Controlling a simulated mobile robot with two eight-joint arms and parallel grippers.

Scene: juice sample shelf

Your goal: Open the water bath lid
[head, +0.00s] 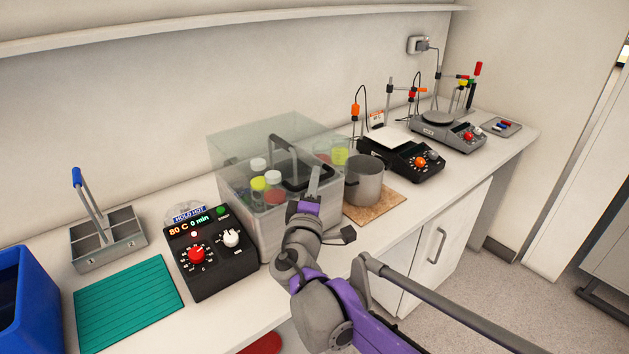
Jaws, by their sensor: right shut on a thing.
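The water bath (238,208) is a grey tank on the bench with a clear lid (240,143) over it. The lid has a dark arched handle (284,146). Jars with white and yellow-green caps (259,165) and a red one show through the clear lid. My right gripper (314,182) reaches in from the lower right and is shut on the lid handle at its front right part. My gripper and wrist hide part of the tank's front right side. My left gripper is not in view.
A black control box (213,262) reading 80 C stands at the bath's left front. A steel pot (363,182) on a brown board (388,208) stands close to the bath's right. A teal mat (128,300), a divided metal rack (107,240) and a blue bin (28,305) lie left.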

